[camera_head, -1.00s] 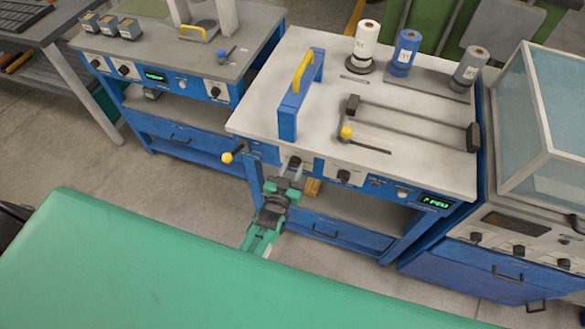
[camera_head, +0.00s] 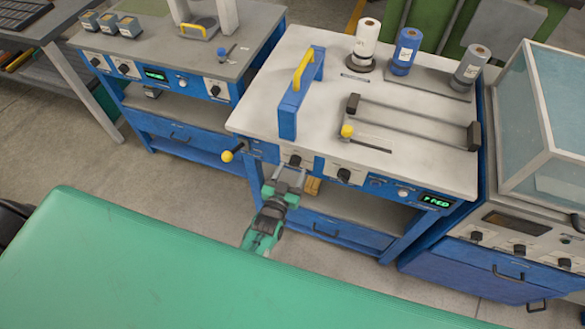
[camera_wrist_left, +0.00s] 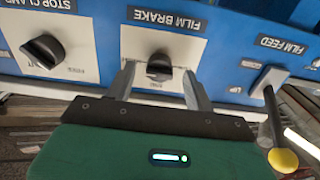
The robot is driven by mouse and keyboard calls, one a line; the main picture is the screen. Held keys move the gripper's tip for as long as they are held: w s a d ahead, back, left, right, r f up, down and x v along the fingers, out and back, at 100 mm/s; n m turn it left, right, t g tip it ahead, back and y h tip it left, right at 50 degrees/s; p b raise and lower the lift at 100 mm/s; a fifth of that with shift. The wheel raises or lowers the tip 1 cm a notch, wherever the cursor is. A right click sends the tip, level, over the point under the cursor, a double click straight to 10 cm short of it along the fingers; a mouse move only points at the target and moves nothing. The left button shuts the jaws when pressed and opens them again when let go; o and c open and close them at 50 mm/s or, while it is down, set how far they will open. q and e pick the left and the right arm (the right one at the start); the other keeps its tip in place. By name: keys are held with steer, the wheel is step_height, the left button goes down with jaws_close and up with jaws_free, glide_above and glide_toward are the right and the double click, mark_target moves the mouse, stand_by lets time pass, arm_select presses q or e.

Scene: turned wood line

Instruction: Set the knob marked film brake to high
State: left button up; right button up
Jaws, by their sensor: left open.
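The film brake knob (camera_head: 294,161) is a small black knob on the front panel of the middle machine. In the left wrist view the knob (camera_wrist_left: 159,68) sits on a white plate under the upside-down label FILM BRAKE (camera_wrist_left: 168,20). My left gripper (camera_head: 289,171) is open in front of the panel. Its two fingers (camera_wrist_left: 158,77) lie to either side of the knob with gaps between, not closed on it. I cannot read the knob's setting or the small marks on its plate. My right gripper is not in view.
The stop clamp knob (camera_wrist_left: 43,50) and the yellow-tipped film feed lever (camera_wrist_left: 283,160) flank the brake knob. A green display (camera_head: 436,202) is at the panel's right. A green-topped table (camera_head: 200,265) fills the foreground. A glass-covered machine (camera_head: 550,130) stands right.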

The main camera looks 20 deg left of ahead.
arm_select(q)
steer(key=s+b, duration=0.2)
steer(key=s, duration=1)
steer(key=shift+a, duration=0.2)
steer(key=shift+f, duration=0.1)
steer(key=s+f+m+g+h, duration=0.1)
steer(key=s+f+g, duration=0.4)
steer(key=f, duration=0.8)
steer(key=s+f+g, duration=0.3)
steer(key=s+f, duration=0.4)
steer(key=f, duration=0.7)
steer(key=s+a+f+g, duration=0.4)
steer(key=s+f, duration=0.3)
steer(key=s, duration=0.4)
steer(key=s+a+f+g+y, duration=0.1)
steer(key=s+a+f+g, duration=0.4)
steer(key=s, duration=0.7)
step_height(320, 180, down, 3)
steer(key=shift+a+r+m+y, duration=0.15)
steer(key=shift+m+y, duration=0.15)
steer(key=shift+m, duration=0.1)
